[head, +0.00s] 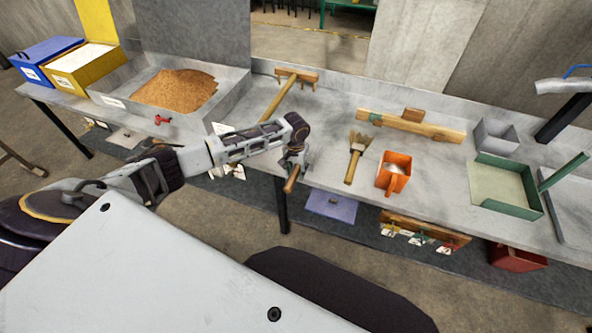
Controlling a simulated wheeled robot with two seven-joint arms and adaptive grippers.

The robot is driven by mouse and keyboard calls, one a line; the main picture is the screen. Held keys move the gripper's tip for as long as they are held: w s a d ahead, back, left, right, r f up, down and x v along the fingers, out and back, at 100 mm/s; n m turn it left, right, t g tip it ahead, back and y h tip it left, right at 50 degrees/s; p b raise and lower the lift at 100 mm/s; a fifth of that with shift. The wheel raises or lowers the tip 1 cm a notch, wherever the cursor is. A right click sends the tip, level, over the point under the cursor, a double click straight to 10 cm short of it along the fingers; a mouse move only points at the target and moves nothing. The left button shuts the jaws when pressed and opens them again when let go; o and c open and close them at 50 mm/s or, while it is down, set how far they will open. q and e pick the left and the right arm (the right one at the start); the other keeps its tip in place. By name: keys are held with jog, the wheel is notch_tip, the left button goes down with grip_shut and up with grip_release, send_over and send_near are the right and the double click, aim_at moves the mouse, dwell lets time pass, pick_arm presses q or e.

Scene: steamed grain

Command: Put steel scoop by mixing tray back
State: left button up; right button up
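My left gripper (295,160) is over the front edge of the bench, right of the mixing tray. It appears shut on a short brown handle (292,180), which I take to be the steel scoop's; its steel part cannot be made out. The grey mixing tray (232,92) stands at the left of the bench with a heap of brown grain (176,88) in it. My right gripper is not in view.
A wooden rake-like tool (280,95), a brush (357,155), an orange scoop-like container (394,173) and a green-rimmed tray (507,186) lie on the bench (330,115). Blue (42,50) and yellow (82,58) boxes stand far left. Bare bench shows between rake and brush.

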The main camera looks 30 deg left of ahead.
pick_arm(q)
jog(key=shift+o, duration=0.2)
notch_tip(320, 180, up, 12)
jog(key=shift+s, duration=0.15)
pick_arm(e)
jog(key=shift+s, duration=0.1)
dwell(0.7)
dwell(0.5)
